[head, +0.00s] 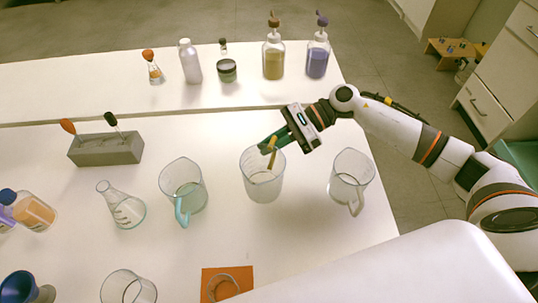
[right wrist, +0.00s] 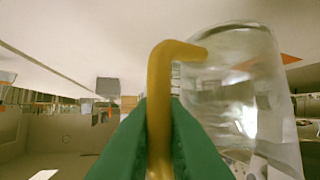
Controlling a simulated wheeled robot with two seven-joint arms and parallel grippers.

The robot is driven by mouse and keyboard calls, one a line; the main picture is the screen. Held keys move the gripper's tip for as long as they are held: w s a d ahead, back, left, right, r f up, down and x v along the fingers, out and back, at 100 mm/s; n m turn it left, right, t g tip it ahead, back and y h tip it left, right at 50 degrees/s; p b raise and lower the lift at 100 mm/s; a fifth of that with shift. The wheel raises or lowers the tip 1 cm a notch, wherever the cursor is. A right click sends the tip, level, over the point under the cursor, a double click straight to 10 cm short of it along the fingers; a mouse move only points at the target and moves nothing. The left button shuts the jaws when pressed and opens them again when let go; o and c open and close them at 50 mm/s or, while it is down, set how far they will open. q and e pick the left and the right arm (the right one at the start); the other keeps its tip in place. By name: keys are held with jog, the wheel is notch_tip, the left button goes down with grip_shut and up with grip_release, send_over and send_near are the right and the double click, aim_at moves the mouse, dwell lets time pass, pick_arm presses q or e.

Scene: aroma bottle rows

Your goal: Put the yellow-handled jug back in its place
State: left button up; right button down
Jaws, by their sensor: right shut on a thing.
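The yellow-handled jug (head: 258,188) is clear and upright, between a teal-handled jug (head: 184,186) on its left and a clear-handled jug (head: 348,187) on its right. My right gripper (head: 274,144), with green fingers, is shut on its yellow handle at the jug's far right side. In the right wrist view the yellow handle (right wrist: 160,100) stands between the two green fingers, with the clear jug body (right wrist: 235,90) to the right. I cannot tell whether the jug's base touches the table. My left gripper is not in view.
An orange mat (head: 243,272) with a glass vessel lies at the front, beside an open beaker (head: 128,287). A flask (head: 122,207) and a grey dropper block (head: 106,149) stand at left. Several bottles line the back table (head: 110,83). Bare table (head: 225,235) lies in front of the jugs.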

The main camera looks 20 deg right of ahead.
aim_at(271, 154)
notch_tip(271, 154, down, 3)
jog(key=shift+d+f, duration=0.1)
jog(key=shift+f, duration=0.35)
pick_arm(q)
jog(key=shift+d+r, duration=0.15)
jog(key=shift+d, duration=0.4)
pick_arm(e)
jog(key=shift+f, duration=0.1)
jog(key=shift+f, duration=0.2)
jog(key=c, duration=1.5)
grip_release()
jog(key=shift+r, duration=0.1)
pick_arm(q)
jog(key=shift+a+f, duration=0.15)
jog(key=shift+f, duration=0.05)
